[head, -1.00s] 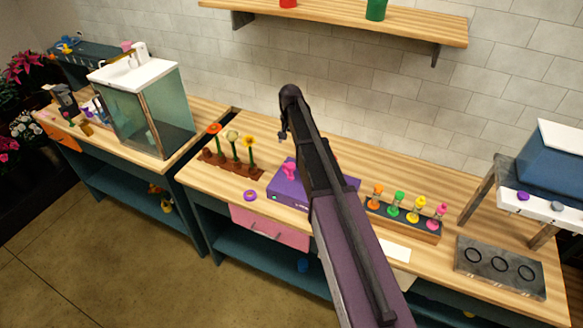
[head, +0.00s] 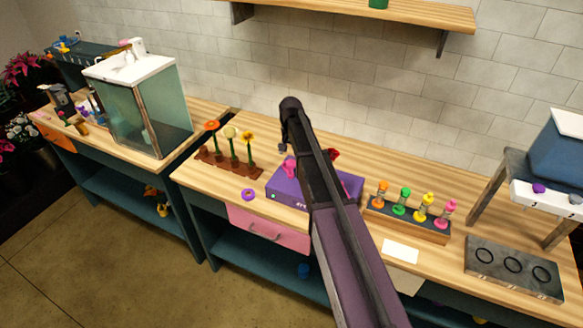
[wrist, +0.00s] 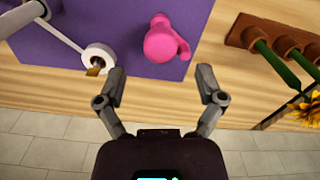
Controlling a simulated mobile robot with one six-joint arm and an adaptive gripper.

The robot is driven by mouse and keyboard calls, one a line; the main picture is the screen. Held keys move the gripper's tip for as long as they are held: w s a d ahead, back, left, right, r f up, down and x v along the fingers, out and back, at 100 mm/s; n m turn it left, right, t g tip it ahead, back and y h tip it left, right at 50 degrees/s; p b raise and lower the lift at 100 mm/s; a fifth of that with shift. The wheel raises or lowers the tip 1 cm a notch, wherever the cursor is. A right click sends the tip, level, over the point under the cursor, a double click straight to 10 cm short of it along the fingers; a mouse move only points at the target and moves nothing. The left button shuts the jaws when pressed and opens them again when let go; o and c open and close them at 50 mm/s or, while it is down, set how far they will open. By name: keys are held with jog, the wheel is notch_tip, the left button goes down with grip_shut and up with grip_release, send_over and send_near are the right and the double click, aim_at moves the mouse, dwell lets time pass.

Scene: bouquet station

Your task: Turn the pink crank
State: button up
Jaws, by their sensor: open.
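The pink crank (head: 288,167) stands at the left part of the purple box (head: 290,186) on the wooden bench. In the wrist view the pink crank (wrist: 162,42) lies just beyond the fingertips, near the middle between them, on the purple surface (wrist: 118,22). My gripper (wrist: 162,84) is open and empty, with a finger on each side and not touching the crank. In the head view my gripper (head: 283,149) is small and mostly hidden behind my own arm, above the back of the box. My arm also covers the middle of the box.
A brown rack of flowers (head: 228,160) stands left of the box; its edge shows in the wrist view (wrist: 240,32). A white ring-shaped part (wrist: 98,58) sits left of the crank. A rack of colored bottles (head: 410,218) stands right.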

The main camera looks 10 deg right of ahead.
aim_at(291, 162)
jog(key=shift+f+b, duration=2.15)
jog(key=shift+f, duration=0.3)
jog(key=c, duration=1.2)
